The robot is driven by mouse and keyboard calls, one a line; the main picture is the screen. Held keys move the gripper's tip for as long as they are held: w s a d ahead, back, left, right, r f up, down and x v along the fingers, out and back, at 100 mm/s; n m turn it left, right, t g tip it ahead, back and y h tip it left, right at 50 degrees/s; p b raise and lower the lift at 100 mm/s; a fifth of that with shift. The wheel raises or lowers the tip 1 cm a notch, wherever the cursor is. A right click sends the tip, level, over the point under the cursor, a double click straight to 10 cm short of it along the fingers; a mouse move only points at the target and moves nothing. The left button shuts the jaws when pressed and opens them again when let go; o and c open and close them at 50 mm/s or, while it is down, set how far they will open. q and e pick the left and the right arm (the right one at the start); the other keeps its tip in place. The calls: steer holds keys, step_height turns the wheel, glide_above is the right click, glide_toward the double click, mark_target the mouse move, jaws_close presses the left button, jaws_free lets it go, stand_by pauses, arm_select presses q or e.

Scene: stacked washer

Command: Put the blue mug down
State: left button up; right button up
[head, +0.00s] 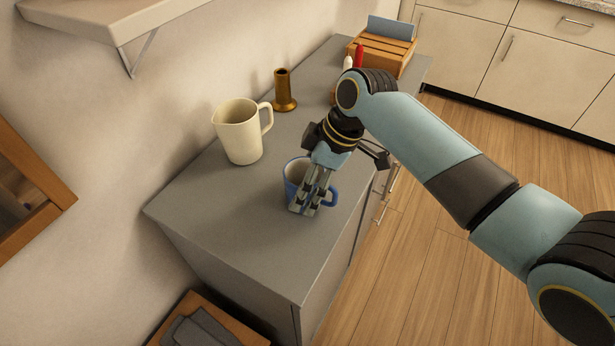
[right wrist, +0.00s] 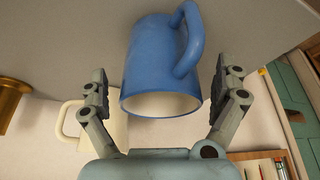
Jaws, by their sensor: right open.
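A blue mug (head: 296,172) with a pale inside stands upright on the grey countertop (head: 230,225), partly hidden by my right gripper in the head view. My right gripper (head: 308,205) is over the mug with its fingers pointing down. In the right wrist view the mug (right wrist: 163,60) sits between the two fingers of the gripper (right wrist: 165,85). The fingers are apart, with a visible gap on each side of the mug. The mug's handle is on the right in both views. My left gripper is not in view.
A cream pitcher (head: 238,135) stands behind and left of the mug, with a brass holder (head: 284,92) beyond it. A wooden crate (head: 385,52) sits at the far end. The counter's front part is clear. A shelf (head: 110,18) juts out upper left.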

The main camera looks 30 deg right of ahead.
steer(key=v, duration=1.2)
steer(key=shift+r, duration=0.1)
